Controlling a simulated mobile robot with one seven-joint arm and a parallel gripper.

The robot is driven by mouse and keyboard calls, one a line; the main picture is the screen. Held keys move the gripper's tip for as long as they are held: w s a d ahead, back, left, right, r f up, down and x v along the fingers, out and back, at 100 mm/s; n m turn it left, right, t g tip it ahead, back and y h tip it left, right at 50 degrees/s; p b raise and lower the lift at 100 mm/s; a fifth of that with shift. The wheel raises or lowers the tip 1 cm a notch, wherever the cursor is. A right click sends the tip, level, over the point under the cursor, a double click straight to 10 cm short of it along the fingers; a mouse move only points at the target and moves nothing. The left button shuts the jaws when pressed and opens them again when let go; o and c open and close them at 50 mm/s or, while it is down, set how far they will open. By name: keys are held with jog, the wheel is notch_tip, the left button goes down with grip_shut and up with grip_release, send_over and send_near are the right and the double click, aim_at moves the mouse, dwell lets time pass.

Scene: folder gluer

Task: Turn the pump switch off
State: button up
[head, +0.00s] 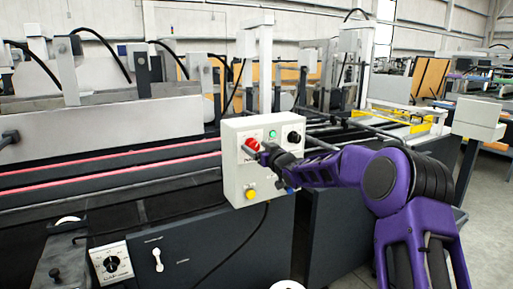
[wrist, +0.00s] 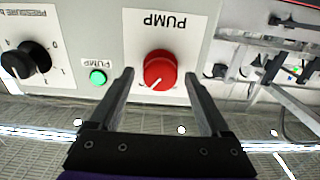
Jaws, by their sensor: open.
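The pump switch is a red round knob (wrist: 160,68) on a white plate lettered PUMP (wrist: 190,38), which appears upside down in the wrist view. A white pointer line on the knob runs toward the plate's lower left in that view. My gripper (wrist: 159,76) is open, with one finger on each side of the knob and a gap to each; I cannot tell how deep the tips reach. In the head view the red knob (head: 251,145) sits on the upper left of a white control box (head: 237,180), with my gripper (head: 260,150) in front, partly covering the box.
A green pump light (wrist: 97,77) and a black pressure knob (wrist: 28,62) sit left of the switch in the wrist view. A yellow button (head: 250,195) is lower on the box. A dark machine bed with red belts (head: 110,172) extends left; a cable hangs below the box.

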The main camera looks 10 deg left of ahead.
jog(key=shift+c, duration=0.2)
grip_shut()
jog(key=shift+n+b, duration=0.4)
jog(key=shift+b, duration=0.05)
jog(key=n+b, duration=0.2)
jog(key=shift+a+f+n+b, duration=0.1)
jog(key=shift+f+n+b, duration=0.1)
jog(key=shift+n+b, duration=0.15)
jog(key=n+b, duration=0.2)
jog(key=n, duration=0.2)
jog(key=shift+s+a, duration=0.1)
jog(key=n+b, duration=0.2)
jog(key=n, duration=0.1)
jog(key=shift+n, duration=1.65)
